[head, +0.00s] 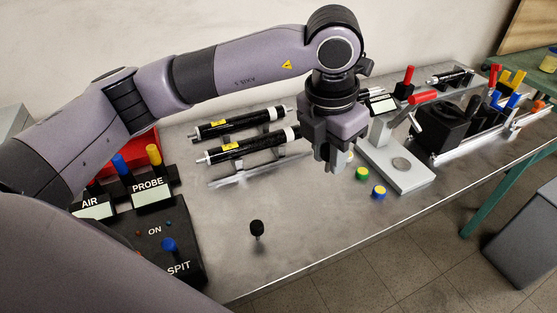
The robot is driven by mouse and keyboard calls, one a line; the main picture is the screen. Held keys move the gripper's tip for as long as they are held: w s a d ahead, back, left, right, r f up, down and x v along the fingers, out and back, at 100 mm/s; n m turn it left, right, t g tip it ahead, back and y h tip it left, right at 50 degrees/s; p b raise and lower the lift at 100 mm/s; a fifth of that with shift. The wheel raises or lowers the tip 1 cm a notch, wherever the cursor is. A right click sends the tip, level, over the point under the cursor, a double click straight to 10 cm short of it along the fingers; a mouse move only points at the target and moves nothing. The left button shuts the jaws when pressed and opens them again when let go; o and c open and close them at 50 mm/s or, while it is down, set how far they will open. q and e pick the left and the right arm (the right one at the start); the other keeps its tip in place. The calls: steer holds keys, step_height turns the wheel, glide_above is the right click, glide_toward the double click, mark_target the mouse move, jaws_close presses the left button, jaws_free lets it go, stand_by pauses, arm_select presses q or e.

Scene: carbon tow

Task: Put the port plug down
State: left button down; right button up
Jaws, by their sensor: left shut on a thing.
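My left gripper (331,158) points down over the middle of the table, left of the white-based stand. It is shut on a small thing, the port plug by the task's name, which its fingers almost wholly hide. I cannot tell whether the fingertips touch the table. My right gripper is not in view.
A small black-headed piece (257,228) stands there. Two black cylinders (246,147) lie on a rack behind. A labelled control box (160,240) is at left; a black fixture (445,127) is at right.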

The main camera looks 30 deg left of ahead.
arm_select(q)
steer(key=n, duration=0.4)
steer(key=shift+w+a+r+y, duration=0.25)
steer(key=shift+a+r+y, duration=0.05)
steer(key=shift+a+r, duration=0.05)
steer(key=f+n, duration=0.3)
steer(key=f, duration=0.3)
steer(key=a+f+n+y, duration=0.1)
steer(key=f+n, duration=0.3)
steer(key=f, duration=0.2)
steer(key=w+a+f+n+p, duration=0.1)
steer(key=f+n, duration=0.3)
steer(key=f, duration=0.2)
steer(key=shift+f+g, duration=0.1)
steer(key=shift+g, duration=0.2)
steer(key=shift+f, duration=0.2)
steer(key=shift+f, duration=0.2)
steer(key=c, duration=0.9)
jaws_free()
steer(key=shift+o, duration=0.2)
